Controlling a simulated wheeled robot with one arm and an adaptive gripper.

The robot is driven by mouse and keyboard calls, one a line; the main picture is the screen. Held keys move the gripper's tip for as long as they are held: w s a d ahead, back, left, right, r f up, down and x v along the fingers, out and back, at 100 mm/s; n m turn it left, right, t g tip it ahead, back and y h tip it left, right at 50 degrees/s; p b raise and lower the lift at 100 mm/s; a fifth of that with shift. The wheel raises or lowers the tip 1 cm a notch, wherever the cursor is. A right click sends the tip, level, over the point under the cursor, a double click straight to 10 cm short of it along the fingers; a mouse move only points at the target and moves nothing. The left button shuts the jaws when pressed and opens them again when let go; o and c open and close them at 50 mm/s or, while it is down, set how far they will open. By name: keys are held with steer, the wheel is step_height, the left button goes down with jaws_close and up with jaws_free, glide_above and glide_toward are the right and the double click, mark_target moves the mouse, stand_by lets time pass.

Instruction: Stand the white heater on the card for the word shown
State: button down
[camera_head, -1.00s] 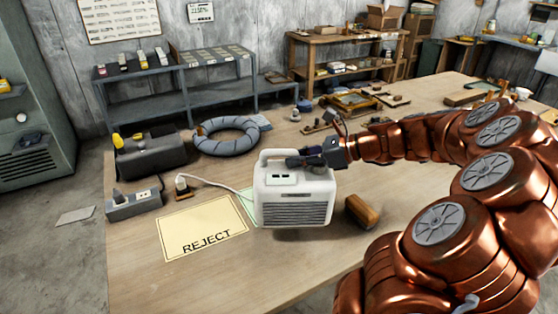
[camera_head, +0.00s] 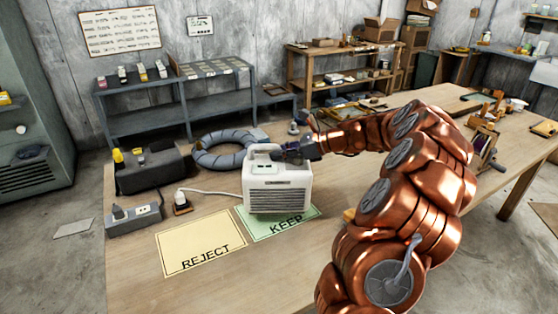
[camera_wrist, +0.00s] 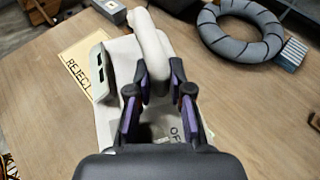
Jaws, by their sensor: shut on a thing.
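The white heater (camera_head: 278,190) has a dark grille and a top handle. My gripper (camera_head: 287,152) is shut on that handle; the wrist view shows the fingers (camera_wrist: 158,88) on either side of the white handle. The heater hangs or stands over the back part of the green KEEP card (camera_head: 285,226); I cannot tell if its base touches. The yellow REJECT card (camera_head: 200,240) lies bare to the left and also shows in the wrist view (camera_wrist: 82,52). Letters starting "OF" show on the heater between the fingers, the rest hidden.
A white cable runs from the heater to a plug (camera_head: 181,203) near a grey socket box (camera_head: 133,220). A grey coiled hose (camera_head: 222,152) and a dark toolbox (camera_head: 150,168) stand behind. A brown block (camera_head: 349,214) is mostly hidden by my arm. The front table is clear.

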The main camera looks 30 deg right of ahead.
mark_target(279, 161)
steer(key=shift+w+d, duration=0.15)
steer(key=shift+w, duration=0.25)
steer(key=shift+f, duration=1.7)
steer(key=c, duration=1.1)
jaws_free()
steer(key=shift+f, duration=0.1)
steer(key=shift+o, duration=0.2)
steer(key=v, duration=1.2)
